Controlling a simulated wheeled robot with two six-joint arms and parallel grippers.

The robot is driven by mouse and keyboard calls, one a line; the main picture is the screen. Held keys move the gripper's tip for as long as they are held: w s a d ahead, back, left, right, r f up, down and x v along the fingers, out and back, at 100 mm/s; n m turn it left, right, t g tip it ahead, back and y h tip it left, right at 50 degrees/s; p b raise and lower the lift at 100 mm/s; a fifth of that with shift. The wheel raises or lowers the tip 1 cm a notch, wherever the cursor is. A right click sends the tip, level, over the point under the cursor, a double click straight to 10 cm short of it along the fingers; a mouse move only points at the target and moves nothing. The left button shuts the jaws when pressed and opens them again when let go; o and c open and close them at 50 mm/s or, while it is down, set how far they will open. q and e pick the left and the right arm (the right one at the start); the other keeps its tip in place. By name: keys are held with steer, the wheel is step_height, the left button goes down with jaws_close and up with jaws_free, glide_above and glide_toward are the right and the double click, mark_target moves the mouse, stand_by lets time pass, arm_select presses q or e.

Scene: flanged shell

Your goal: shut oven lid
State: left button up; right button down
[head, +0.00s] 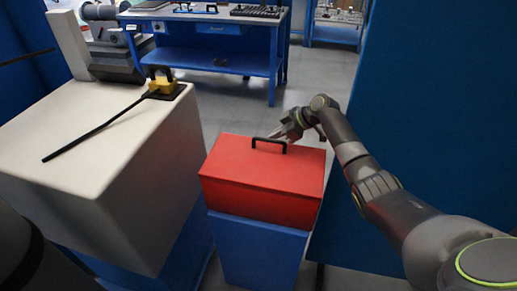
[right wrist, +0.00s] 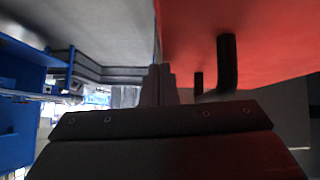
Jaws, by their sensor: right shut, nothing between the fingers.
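The oven is a red box (head: 262,202) on a blue stand in the head view. Its red lid (head: 230,158) looks flat on top of the box, and I see no clear gap along the front edge. A black bar handle (head: 269,142) stands up from the lid. My right gripper (head: 274,134) is at the lid's far edge, just behind the handle. In the right wrist view its fingers (right wrist: 160,85) are shut and empty, beside the red surface and the black handle (right wrist: 227,65). Whether they touch the lid I cannot tell. My left gripper is not in view.
A large white block (head: 150,165) stands left of the oven, with a yellow and black fixture (head: 162,82) and a long black rod on it. A blue panel (head: 440,100) rises at the right. A blue workbench (head: 215,58) is at the back, with open floor before it.

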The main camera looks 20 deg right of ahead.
steer(key=shift+s+f, duration=0.15)
steer(key=shift+f, duration=0.15)
